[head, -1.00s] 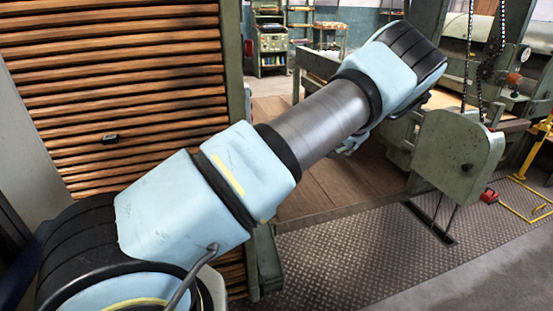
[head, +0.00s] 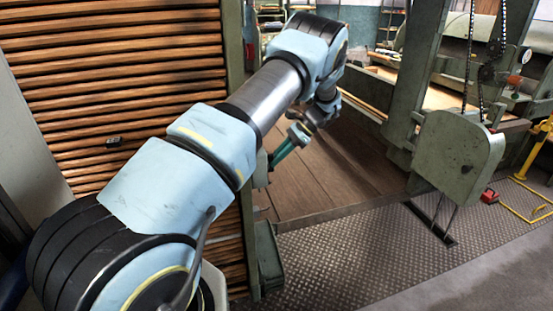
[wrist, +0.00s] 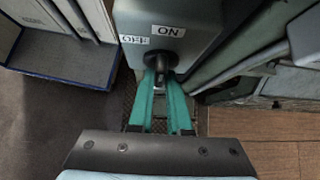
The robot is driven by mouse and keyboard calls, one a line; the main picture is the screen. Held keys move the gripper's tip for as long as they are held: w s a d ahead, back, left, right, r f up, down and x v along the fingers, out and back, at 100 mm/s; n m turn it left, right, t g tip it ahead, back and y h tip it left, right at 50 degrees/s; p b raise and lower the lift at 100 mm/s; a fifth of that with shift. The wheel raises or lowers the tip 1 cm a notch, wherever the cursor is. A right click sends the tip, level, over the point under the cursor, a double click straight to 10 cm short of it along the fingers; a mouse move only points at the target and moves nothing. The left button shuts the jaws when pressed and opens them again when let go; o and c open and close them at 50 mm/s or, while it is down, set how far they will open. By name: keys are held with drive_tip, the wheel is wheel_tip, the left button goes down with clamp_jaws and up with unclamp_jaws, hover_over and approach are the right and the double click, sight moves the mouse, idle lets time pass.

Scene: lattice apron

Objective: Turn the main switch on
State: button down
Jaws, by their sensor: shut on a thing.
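In the wrist view a grey switch box (wrist: 172,14) carries a white ON label (wrist: 168,30) and a white OFF label (wrist: 134,39), both upside down in the picture. Below the labels is the black knob of the main switch (wrist: 160,58). My gripper (wrist: 161,84) has its two teal fingers shut on the knob, one on each side. In the head view my gripper (head: 270,163) is small, beside the green post, and its fingers point down-left. The switch box and knob cannot be made out there.
A green post (head: 233,60) and a rack of wooden slats (head: 110,70) stand at left. A green machine (head: 455,155) with hanging chains is at right. A blue cabinet (wrist: 70,75) is left of the box in the wrist view. The patterned metal floor (head: 350,258) is clear in front.

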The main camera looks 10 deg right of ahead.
idle(0.4)
drive_tip(key=c, duration=0.9)
unclamp_jaws()
drive_tip(key=shift+o, duration=0.2)
drive_tip(key=b+v, duration=0.3)
drive_tip(key=v, duration=0.7)
drive_tip(key=shift+w+d+r, duration=0.25)
drive_tip(key=shift+r, duration=0.05)
